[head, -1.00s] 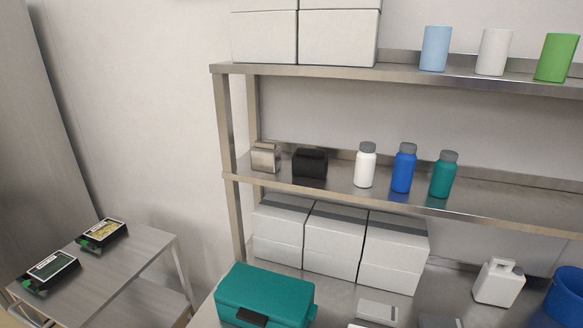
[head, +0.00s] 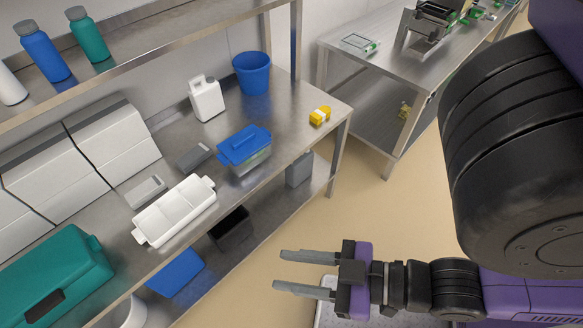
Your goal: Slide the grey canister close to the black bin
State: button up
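The grey canister (head: 299,170) stands on the lower shelf of the steel bench, near its right end, partly hidden by the worktop edge above. The black bin (head: 231,228) is on the same lower shelf, further left and also partly covered by the worktop. There is a clear gap between the two. My gripper (head: 281,271) is in front of the bench over the floor, pointing left, with its two fingers apart and nothing between them. It is apart from both the canister and the bin.
A blue container (head: 176,273) is on the lower shelf left of the bin. The worktop above carries a white tray (head: 174,212), a blue-lidded box (head: 245,151), a white jug (head: 206,98), a blue bucket (head: 252,73) and a yellow item (head: 319,116). A second steel table (head: 385,75) stands behind right.

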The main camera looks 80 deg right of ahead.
aim_at(299, 170)
jog(key=k+j+z, duration=0.1)
jog(key=z, duration=0.35)
jog(key=k+z, duration=0.25)
jog(key=z, duration=0.85)
